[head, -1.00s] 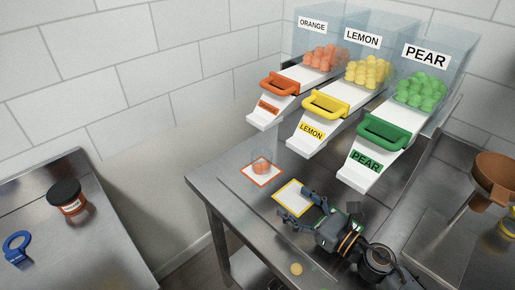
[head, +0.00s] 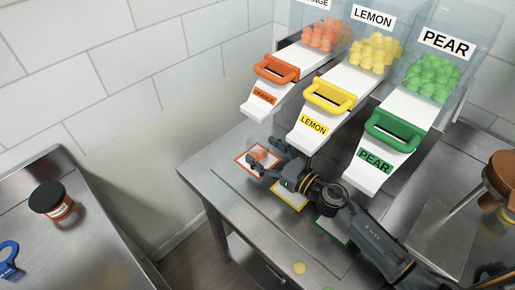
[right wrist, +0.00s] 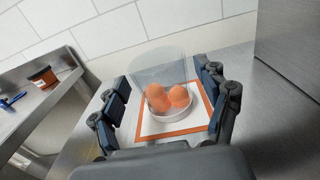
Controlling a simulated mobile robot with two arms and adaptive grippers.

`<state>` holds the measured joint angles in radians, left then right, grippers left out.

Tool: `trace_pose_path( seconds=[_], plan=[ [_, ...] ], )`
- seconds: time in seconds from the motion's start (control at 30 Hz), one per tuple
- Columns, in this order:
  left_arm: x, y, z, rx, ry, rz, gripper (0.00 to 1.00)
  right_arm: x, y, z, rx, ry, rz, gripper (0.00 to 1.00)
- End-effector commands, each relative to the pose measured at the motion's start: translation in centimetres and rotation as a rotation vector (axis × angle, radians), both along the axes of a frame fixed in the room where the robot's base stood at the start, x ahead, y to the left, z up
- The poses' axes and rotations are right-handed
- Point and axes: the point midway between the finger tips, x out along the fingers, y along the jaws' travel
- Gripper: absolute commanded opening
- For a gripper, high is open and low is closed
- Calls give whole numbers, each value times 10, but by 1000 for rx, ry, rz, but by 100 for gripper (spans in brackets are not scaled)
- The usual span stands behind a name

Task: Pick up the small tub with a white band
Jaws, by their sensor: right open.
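A small clear tub (head: 259,153) with a white band round its base holds a few orange gummy balls. It stands upright on an orange-bordered white mat (head: 246,166). In the right wrist view the tub (right wrist: 160,73) sits between the fingers, with the white band (right wrist: 163,114) low on it. My right gripper (head: 266,152) is open, its fingers either side of the tub; I cannot tell whether they touch it. In the right wrist view the gripper (right wrist: 163,88) looks empty-jawed around the tub. My left gripper is out of view.
Orange (head: 276,69), yellow (head: 330,96) and green (head: 392,131) handled chutes overhang the steel table (head: 215,185). A yellow-bordered mat lies under my right arm. A dark-lidded orange jar (head: 50,201) and a blue ring (head: 8,258) are on the left table.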

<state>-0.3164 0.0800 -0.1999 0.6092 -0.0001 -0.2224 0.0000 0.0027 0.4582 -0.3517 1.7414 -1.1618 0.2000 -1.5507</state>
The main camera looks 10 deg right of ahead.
Motion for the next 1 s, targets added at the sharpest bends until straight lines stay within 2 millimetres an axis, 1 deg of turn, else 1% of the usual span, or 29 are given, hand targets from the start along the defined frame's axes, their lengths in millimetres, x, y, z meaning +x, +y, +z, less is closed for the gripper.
trace_pose_path(
  seconds=[0.17, 0.3, 0.4, 0.5, 0.6, 0.77, 0.8, 0.87, 0.9, 0.97, 1.0],
  plan=[
    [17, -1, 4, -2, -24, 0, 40, 9, 7, 1, 1, 1, 1, 75],
    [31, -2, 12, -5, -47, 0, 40, 27, 18, 3, 3, -1, 0, 75],
    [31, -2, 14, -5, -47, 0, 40, 40, 27, 2, 4, 0, -1, 75],
    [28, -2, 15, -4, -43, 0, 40, 48, 33, 1, 2, 1, 1, 75],
    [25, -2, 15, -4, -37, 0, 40, 51, 35, 0, 1, 1, 2, 75],
    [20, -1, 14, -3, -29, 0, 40, 51, 35, -1, 0, 0, 2, 75],
    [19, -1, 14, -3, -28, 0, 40, 51, 35, -1, 0, 0, 1, 73],
    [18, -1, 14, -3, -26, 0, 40, 51, 35, -1, 0, 0, 1, 61],
    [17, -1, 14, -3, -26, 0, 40, 51, 35, -1, 0, 0, 1, 53],
    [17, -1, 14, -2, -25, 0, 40, 51, 35, -1, 0, 0, 1, 41],
    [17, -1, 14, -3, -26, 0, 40, 51, 35, -1, 0, 1, 1, 33]
  ],
)
